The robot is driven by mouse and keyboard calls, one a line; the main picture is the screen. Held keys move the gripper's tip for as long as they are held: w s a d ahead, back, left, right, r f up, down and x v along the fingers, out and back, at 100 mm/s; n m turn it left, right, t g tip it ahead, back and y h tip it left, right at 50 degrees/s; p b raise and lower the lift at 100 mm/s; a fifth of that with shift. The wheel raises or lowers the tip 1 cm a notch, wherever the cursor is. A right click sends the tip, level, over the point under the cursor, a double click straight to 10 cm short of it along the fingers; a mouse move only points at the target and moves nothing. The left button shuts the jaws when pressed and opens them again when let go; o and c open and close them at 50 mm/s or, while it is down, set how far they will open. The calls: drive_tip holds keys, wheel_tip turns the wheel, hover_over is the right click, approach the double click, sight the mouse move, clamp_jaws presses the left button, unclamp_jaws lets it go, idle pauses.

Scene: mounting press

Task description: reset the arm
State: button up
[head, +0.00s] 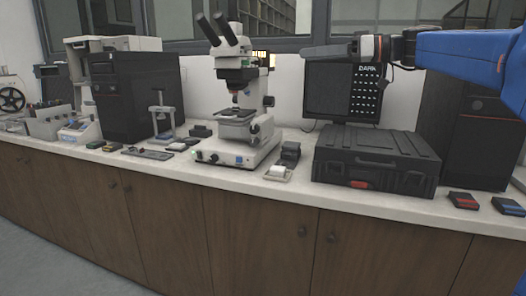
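My blue arm (455,50) reaches in from the right edge, about level, above the bench. My gripper (322,51) is at its left end, pointing left in front of the window wall and the top of the dark monitor. It is seen side-on and small, so the gap between its fingers does not show. Nothing can be made out hanging from it. No mounting press can be clearly picked out.
A microscope (240,110) stands mid-bench, left of my gripper. A black case (375,160) lies below my arm, before the monitor (343,92). Black towers stand left (135,95) and right (465,140). Small items line the front edge. Cabinets (180,220) are below.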

drive_tip(key=s+f+m+h, duration=0.4)
drive_tip(key=s+f, duration=0.5)
drive_tip(key=f, duration=0.4)
drive_tip(key=s+d+f+m+h, duration=0.3)
drive_tip(key=s+f, duration=0.5)
drive_tip(key=f, duration=0.3)
drive_tip(key=s+d+f+m+g+h, duration=0.1)
drive_tip(key=s+d+f+m+h, duration=0.2)
drive_tip(key=f, duration=0.9)
drive_tip(key=s+d+f+m+h, duration=0.2)
drive_tip(key=s+d+f+h, duration=0.3)
drive_tip(key=s+d+f, duration=0.4)
drive_tip(key=s+f, duration=0.3)
drive_tip(key=s, duration=0.3)
drive_tip(key=shift+s+d+m+g+h, duration=0.2)
drive_tip(key=shift+m+g+h, duration=0.1)
drive_tip(key=shift+m+h, duration=0.1)
drive_tip(key=shift+w, duration=0.1)
